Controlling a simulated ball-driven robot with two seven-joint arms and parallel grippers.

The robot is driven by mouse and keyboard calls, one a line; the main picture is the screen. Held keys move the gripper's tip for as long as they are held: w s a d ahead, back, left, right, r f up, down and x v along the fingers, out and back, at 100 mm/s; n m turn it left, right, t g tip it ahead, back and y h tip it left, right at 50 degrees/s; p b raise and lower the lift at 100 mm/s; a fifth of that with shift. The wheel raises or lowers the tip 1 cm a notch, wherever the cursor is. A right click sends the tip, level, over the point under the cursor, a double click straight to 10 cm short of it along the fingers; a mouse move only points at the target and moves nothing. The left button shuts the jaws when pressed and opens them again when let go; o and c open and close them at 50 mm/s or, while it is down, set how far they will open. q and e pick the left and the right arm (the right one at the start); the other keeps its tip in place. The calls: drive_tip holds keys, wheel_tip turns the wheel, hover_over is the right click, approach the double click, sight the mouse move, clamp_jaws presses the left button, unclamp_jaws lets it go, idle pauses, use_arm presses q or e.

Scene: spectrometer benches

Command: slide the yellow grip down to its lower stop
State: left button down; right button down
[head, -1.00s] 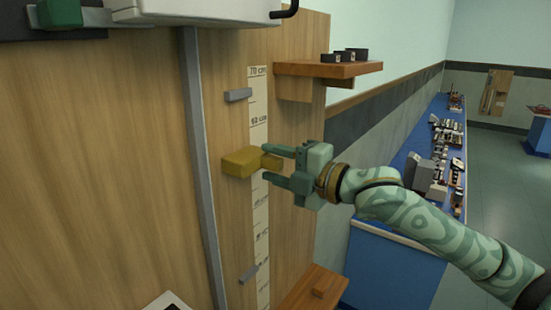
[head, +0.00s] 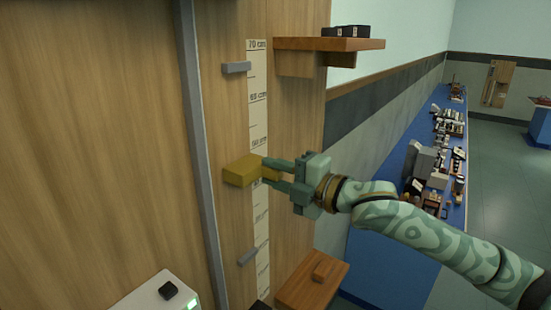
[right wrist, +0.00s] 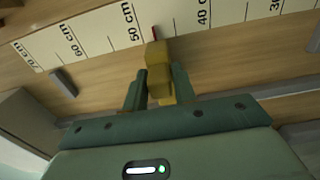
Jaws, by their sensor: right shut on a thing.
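The yellow grip (head: 238,171) juts from the upright wooden board, left of the printed scale strip (head: 259,105). My right gripper (head: 268,172) is shut on the grip's narrower near end. In the right wrist view, the fingers (right wrist: 159,88) lie on both sides of the yellow grip (right wrist: 156,54). A small red mark (right wrist: 155,33) beside it sits between 50 cm and 40 cm on the scale. A grey upper stop (head: 237,67) is well above the grip. A grey lower stop (head: 248,256) is below it, with a clear gap between. My left gripper is out of view.
A wooden shelf (head: 300,44) with dark blocks juts out at upper right. A lower wooden ledge (head: 312,284) sits below my right gripper. A grey vertical rail (head: 198,150) runs left of the grip. A pale box (head: 160,294) with a dark knob is at bottom left.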

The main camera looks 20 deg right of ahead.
wheel_tip(320, 180, down, 24)
drive_tip(key=b, duration=1)
drive_tip(key=shift+r, duration=0.2)
drive_tip(key=shift+f, duration=0.1)
drive_tip(key=c, duration=1.2)
unclamp_jaws()
drive_tip(key=shift+c, duration=0.2)
drive_tip(key=shift+s, duration=0.1)
drive_tip(key=b+v, duration=0.2)
drive_tip(key=v, duration=1.4)
drive_tip(key=shift+d, duration=0.1)
